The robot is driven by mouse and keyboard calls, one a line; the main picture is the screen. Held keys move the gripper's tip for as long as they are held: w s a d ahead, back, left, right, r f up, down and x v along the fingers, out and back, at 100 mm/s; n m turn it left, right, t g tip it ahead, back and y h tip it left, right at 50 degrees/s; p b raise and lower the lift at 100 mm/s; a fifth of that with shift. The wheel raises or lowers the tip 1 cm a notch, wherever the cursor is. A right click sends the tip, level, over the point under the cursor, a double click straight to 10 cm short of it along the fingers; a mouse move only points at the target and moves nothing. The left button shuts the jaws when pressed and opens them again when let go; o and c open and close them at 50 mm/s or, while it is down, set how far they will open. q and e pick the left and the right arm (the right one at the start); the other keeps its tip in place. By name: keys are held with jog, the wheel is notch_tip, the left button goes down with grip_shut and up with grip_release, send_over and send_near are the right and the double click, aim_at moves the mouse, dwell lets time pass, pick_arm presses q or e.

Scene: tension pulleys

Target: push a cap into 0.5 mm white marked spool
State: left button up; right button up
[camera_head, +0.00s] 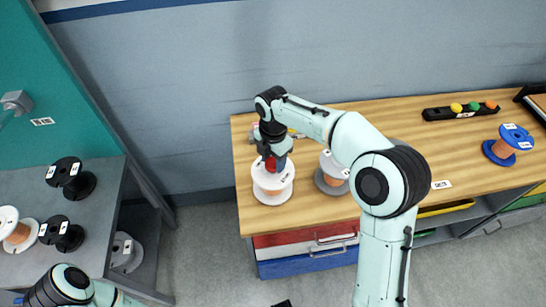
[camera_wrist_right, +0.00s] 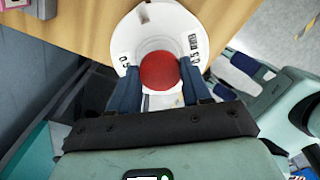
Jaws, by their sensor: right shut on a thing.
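A white spool (camera_head: 272,192) with copper-coloured wire stands upright at the left end of the wooden workbench. In the right wrist view its white flange (camera_wrist_right: 132,42) carries labels that read 0.5. My right gripper (camera_head: 273,163) is directly over the spool, pointing down, with its blue fingers shut on a red cap (camera_wrist_right: 158,70). The cap is over the middle of the spool, at its upper flange. I cannot tell how far the cap sits in the hole. My left arm shows at the bottom left, but its gripper is out of view.
A grey spool (camera_head: 331,178) stands just right of the white one. A blue spool (camera_head: 508,144) and a black holder (camera_head: 461,111) with coloured caps are farther right on the workbench (camera_head: 390,122). Black spools (camera_head: 70,178) and another white spool (camera_head: 16,230) stand on the grey shelf at left.

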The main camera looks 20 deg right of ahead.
pick_arm(q)
jog(key=shift+w+r+p, duration=0.25)
jog(key=shift+r+p, duration=0.2)
jog(key=shift+r, duration=0.05)
dwell(0.9)
pick_arm(e)
jog(key=shift+f, duration=0.15)
pick_arm(q)
jog(key=shift+s+f+b, duration=0.3)
jog(key=shift+f+b, duration=0.2)
jog(key=shift+f, duration=0.05)
pick_arm(e)
jog(key=shift+f, duration=1.05)
jog(key=shift+f, duration=0.1)
jog(key=o, duration=1.1)
pick_arm(q)
jog(key=w+r+p, duration=0.1)
jog(key=r+p, duration=0.1)
jog(key=r, duration=0.1)
jog(key=shift+w, duration=0.35)
pick_arm(e)
notch_tip(320, 180, up, 14)
jog(key=shift+f, duration=0.15)
pick_arm(q)
jog(key=shift+s+f, duration=0.1)
jog(key=shift+s, duration=0.05)
